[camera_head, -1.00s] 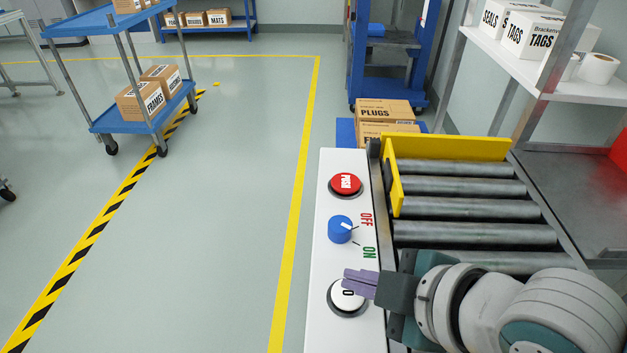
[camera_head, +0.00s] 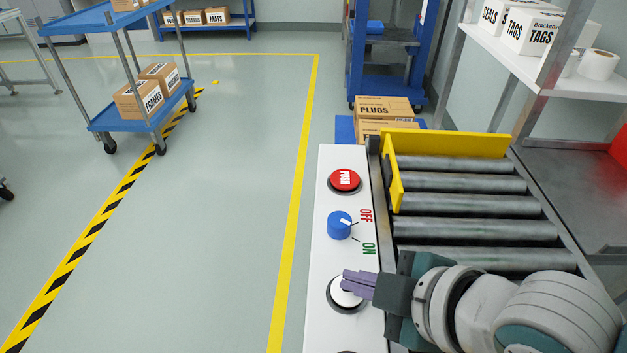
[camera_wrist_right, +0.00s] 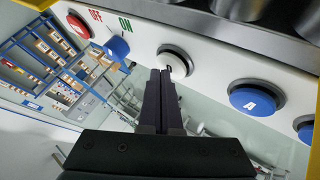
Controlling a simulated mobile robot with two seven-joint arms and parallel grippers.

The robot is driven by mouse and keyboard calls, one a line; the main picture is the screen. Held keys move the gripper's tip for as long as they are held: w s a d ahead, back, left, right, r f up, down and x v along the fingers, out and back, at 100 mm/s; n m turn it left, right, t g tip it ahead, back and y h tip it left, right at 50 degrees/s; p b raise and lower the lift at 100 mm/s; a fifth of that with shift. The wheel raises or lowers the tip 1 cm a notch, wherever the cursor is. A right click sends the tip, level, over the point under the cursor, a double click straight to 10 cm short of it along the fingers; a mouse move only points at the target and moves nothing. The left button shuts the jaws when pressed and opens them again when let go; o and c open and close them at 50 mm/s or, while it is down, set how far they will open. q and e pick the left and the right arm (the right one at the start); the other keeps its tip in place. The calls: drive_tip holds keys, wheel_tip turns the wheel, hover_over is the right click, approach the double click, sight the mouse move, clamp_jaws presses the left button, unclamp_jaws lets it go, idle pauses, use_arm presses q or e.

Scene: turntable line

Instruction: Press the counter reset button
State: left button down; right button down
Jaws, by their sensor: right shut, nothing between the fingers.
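The white round button (camera_head: 345,293) with a dark ring sits on the white control panel (camera_head: 328,262), below the blue knob. A dark character shows on the white button (camera_wrist_right: 175,62) in the right wrist view. My right gripper (camera_head: 345,282) is shut and empty. Its purple fingertips overlap the white button in the head view and hide part of it. In the right wrist view the fingertips (camera_wrist_right: 161,72) point at the lower left edge of that button. I cannot tell whether they touch it. My left gripper is not in view.
A red push button (camera_head: 344,181) and a blue OFF/ON knob (camera_head: 339,225) sit farther up the panel. A blue button (camera_wrist_right: 256,98) marked A is beside the white one in the wrist view. Rollers (camera_head: 470,205) with a yellow guard (camera_head: 450,144) lie right of the panel.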

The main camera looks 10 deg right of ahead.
drive_tip(key=shift+f, duration=0.4)
drive_tip(key=shift+r, duration=0.1)
idle(0.3)
drive_tip(key=shift+r+p, duration=0.9)
wheel_tip(320, 180, up, 5)
drive_tip(key=p, duration=0.5)
drive_tip(key=shift+r+p, duration=0.1)
drive_tip(key=shift+p, duration=0.2)
